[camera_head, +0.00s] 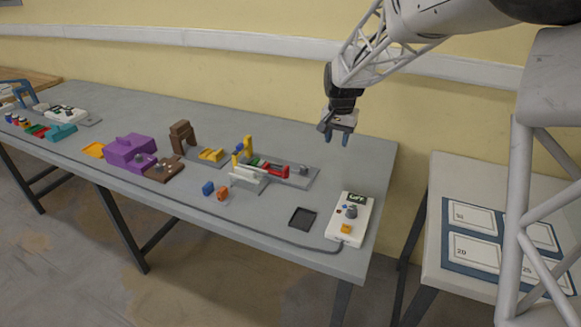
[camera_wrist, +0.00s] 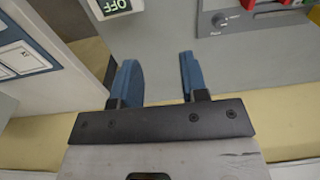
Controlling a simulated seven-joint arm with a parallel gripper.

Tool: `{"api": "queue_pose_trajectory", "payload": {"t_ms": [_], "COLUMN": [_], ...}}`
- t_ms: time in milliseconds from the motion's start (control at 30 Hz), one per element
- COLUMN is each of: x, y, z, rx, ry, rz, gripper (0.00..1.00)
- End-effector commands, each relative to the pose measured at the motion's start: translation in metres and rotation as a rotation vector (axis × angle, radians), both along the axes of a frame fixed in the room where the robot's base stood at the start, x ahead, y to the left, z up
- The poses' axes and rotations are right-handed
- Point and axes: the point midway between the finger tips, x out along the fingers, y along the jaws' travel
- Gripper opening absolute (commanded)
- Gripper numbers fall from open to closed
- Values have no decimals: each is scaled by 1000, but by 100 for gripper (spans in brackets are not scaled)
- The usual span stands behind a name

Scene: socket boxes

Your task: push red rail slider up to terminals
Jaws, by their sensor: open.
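The red slider (camera_head: 279,171) sits on a grey rail plate (camera_head: 310,172) near the right part of the long table. Green and dark blocks (camera_head: 257,163), possibly terminals, lie just left of it. My gripper (camera_head: 337,135) hangs above the table's back edge, behind and right of the slider. Its blue fingers (camera_wrist: 157,65) are apart with nothing between them, and it touches nothing.
A white box marked OFF (camera_head: 350,219) and a black tray (camera_head: 302,218) stand at the table's right end. A yellow post (camera_head: 248,147) stands beside the rail plate. Bare table surrounds the tray.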

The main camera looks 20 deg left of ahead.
Motion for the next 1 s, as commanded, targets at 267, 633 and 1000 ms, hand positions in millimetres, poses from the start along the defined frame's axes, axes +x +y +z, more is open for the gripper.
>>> {"api": "queue_pose_trajectory", "payload": {"t_ms": [267,633,1000], "x": [25,41,43], "y": [75,163,187], "z": [-47,-108,-126], "rx": [-9,-20,-24], "ry": [23,44,49], "rz": [4,6,4], "gripper": [40,40,40]}}
